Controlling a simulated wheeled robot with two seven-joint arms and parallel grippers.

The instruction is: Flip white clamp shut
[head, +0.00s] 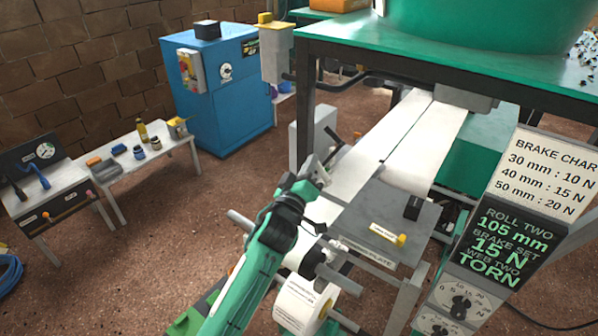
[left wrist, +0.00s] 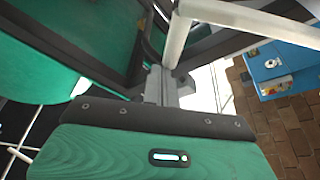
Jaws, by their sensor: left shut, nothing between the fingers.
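My left gripper (head: 329,163) is shut and empty, reaching up beside the left edge of the white paper webs (head: 395,140). A pale upright panel (head: 302,148) stands just behind and left of it. In the left wrist view my left gripper (left wrist: 160,88) points at a white bent bar (left wrist: 225,14) that crosses close to the fingertips. This bar may be the white clamp, but I cannot tell for sure. Whether bar and fingertips touch is unclear. My right gripper is not in view.
A grey plate (head: 372,222) with a yellow-tipped tool (head: 388,234) and a black block (head: 413,207) lies right of my arm. A paper roll (head: 300,306) hangs below. A green-topped table (head: 375,47) overhangs behind. A chart sign (head: 515,235) stands right.

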